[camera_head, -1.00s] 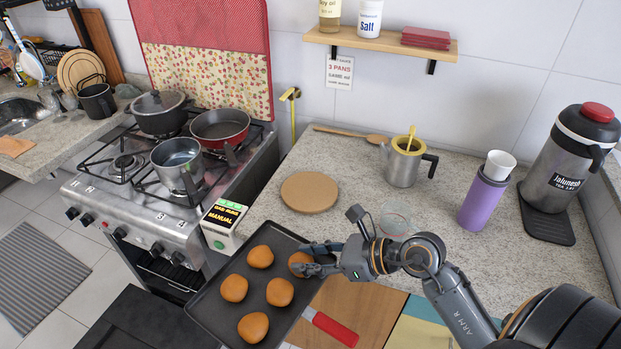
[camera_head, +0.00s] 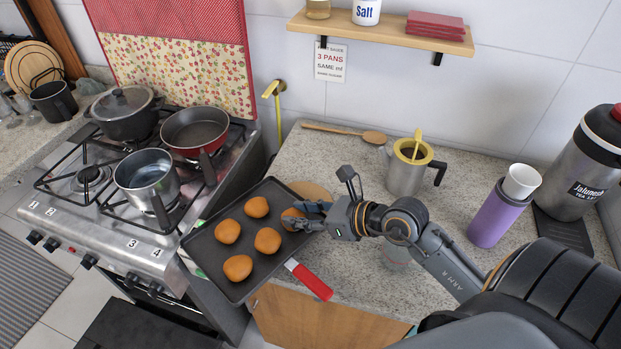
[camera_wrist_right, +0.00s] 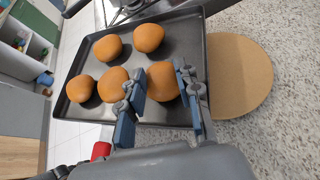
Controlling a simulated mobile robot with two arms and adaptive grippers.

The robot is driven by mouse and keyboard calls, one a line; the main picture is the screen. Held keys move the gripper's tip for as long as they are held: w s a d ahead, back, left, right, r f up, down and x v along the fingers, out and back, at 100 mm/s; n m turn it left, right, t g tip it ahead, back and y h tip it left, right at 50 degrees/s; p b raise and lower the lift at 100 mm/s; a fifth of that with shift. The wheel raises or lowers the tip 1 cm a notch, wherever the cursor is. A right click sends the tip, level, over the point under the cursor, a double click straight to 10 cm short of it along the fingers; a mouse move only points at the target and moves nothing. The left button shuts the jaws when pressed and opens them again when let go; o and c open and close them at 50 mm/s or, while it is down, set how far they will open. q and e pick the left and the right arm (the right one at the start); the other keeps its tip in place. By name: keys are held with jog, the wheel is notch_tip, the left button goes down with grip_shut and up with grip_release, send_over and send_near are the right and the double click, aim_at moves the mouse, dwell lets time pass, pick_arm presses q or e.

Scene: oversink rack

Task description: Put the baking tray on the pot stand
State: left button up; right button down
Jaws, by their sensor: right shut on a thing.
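The pot stand is a round cork disc (camera_head: 313,190) on the counter behind the gripper, partly hidden by the tray and gripper. In the wrist view, the bare disc (camera_wrist_right: 242,75) lies right of the tray. My left gripper is out of view.
The stove (camera_head: 140,225) with several pots stands left of the tray. A steel jug (camera_head: 405,175), a wooden spoon (camera_head: 372,137) and a purple flask (camera_head: 495,220) stand or lie on the counter (camera_head: 345,165). A shelf (camera_head: 375,32) hangs above.

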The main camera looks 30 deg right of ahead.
jog(key=w+d, duration=0.1)
jog(key=d, duration=0.1)
jog(key=w+d, duration=0.2)
jog(key=w+d+p, duration=0.1)
jog(key=w+d, duration=0.1)
jog(key=shift+w+d+r, duration=0.15)
jog(key=shift+d+r, duration=0.2)
jog(key=shift+r, duration=0.05)
jog(key=w+d, duration=0.2)
jog(key=w+d+p, duration=0.1)
jog(key=w+d, duration=0.1)
jog(key=d, duration=0.1)
jog(key=shift+w+f, duration=0.15)
jog(key=shift+w, duration=0.05)
jog(key=shift+w+d, duration=0.1)
notch_tip(320, 180, down, 3)
jog(key=shift+r+p, duration=0.1)
jog(key=shift+p, duration=0.4)
jog(key=shift+f, duration=0.4)
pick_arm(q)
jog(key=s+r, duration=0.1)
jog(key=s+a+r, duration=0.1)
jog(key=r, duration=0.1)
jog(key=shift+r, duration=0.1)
pick_arm(e)
jog(key=c, duration=0.9)
grip_release()
jog(key=shift+c, duration=0.2)
jog(key=shift+d, duration=0.1)
